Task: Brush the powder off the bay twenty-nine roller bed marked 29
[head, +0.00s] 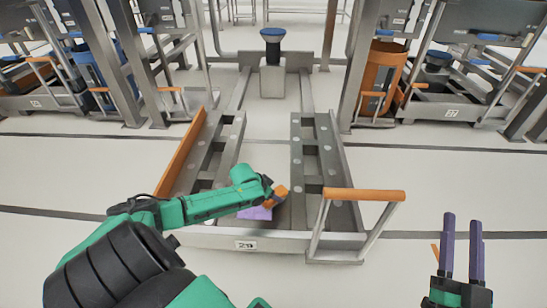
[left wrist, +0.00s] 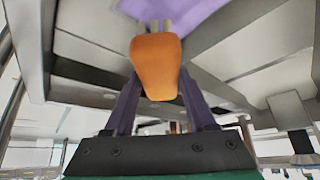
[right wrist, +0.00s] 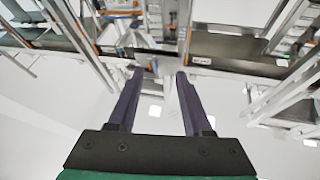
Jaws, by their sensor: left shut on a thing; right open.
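The roller bed (head: 312,160) marked 29 is a low grey steel frame in the middle of the head view, with two rails and round studs. Its number plate (head: 246,245) is on the front edge. My left gripper (head: 270,190) reaches over the left rail's near end, shut on an orange handle (left wrist: 157,65). Grey prongs run from the handle towards a purple shape (left wrist: 185,12), also seen as a purple patch (head: 255,213) in the head view. I cannot tell whether the purple is brush head or powder. My right gripper (head: 462,220) is open and empty, right of the bed.
An orange-topped grey handle frame (head: 364,195) rises at the bed's front right. An orange side guard (head: 182,150) lines the left rail. A blue-topped post (head: 272,45) stands behind. Bay 27 (head: 452,113) is at right. Pale floor is open right of the bed.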

